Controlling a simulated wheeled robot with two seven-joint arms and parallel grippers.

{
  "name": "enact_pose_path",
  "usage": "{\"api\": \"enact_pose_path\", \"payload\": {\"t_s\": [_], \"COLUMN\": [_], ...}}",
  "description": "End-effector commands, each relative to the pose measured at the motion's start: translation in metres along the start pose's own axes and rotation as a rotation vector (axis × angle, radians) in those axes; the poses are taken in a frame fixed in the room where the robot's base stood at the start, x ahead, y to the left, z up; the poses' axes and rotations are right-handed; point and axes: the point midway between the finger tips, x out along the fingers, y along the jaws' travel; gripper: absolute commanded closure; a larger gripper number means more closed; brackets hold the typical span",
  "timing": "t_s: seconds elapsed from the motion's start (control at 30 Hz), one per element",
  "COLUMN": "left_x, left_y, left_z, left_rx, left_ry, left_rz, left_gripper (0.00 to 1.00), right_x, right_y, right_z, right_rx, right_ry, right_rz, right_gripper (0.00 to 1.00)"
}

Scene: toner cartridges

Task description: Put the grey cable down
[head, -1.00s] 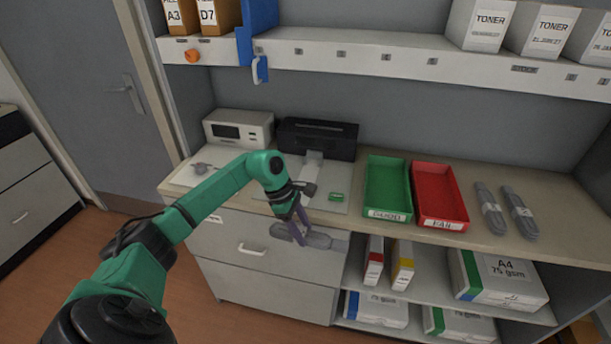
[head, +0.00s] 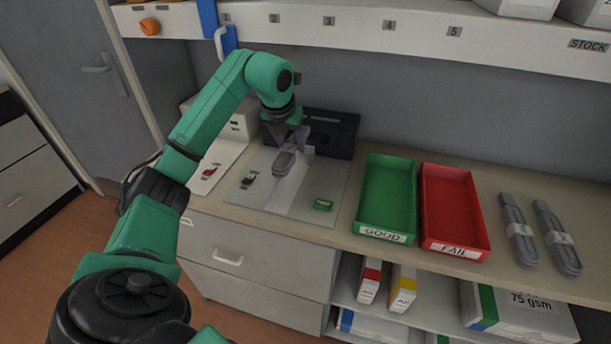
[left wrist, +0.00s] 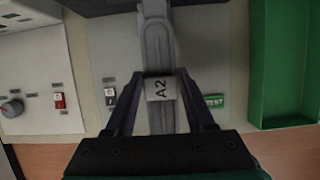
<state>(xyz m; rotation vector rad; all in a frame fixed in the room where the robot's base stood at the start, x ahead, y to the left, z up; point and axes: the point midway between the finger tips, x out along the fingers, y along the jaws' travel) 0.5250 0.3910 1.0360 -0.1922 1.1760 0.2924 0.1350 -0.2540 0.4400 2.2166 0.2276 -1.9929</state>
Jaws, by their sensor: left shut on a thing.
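The grey cable (head: 284,163) is a folded bundle with a band marked A2, readable in the left wrist view (left wrist: 159,88). My left gripper (head: 287,140) is shut on it, with one finger on each side of the band. My right gripper is not in view.
The green GOOD tray (head: 384,238) and red FAIL tray (head: 455,247) stand to the right. Two more grey cables (head: 518,230) (head: 557,237) lie beyond them.

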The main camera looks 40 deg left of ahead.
Motion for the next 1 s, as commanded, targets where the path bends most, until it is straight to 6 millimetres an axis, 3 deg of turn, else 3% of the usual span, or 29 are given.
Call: {"api": "enact_pose_path", "payload": {"t_s": [0.13, 0.37, 0.5, 0.67, 0.7, 0.73, 0.77, 1.0], "left_x": [0.028, 0.068, 0.087, 0.088, 0.088, 0.088, 0.088, 0.088], "left_y": [0.001, 0.000, 0.000, 0.000, 0.000, 0.000, 0.000, 0.000], "left_z": [-0.013, -0.030, -0.037, -0.037, -0.038, -0.038, -0.038, -0.037], "left_rx": [-0.008, -0.007, -0.007, -0.006, -0.006, -0.006, -0.006, -0.006], "left_ry": [0.009, 0.007, 0.003, 0.002, 0.003, 0.003, 0.003, 0.003], "left_rz": [0.005, 0.003, 0.002, 0.003, 0.003, 0.003, 0.003, 0.002], "left_gripper": [1.00, 1.00, 1.00, 1.00, 0.34, 0.23, 0.16, 0.16], "right_x": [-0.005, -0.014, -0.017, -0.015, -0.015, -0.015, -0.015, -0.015], "right_y": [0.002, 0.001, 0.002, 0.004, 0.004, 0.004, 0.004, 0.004], "right_z": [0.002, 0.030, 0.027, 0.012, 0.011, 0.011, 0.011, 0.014], "right_rx": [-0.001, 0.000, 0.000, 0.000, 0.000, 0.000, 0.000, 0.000], "right_ry": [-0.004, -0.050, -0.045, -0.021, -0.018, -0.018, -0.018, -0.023], "right_rz": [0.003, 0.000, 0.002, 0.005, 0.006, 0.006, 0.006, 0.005], "right_gripper": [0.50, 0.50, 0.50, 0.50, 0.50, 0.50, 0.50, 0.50]}}
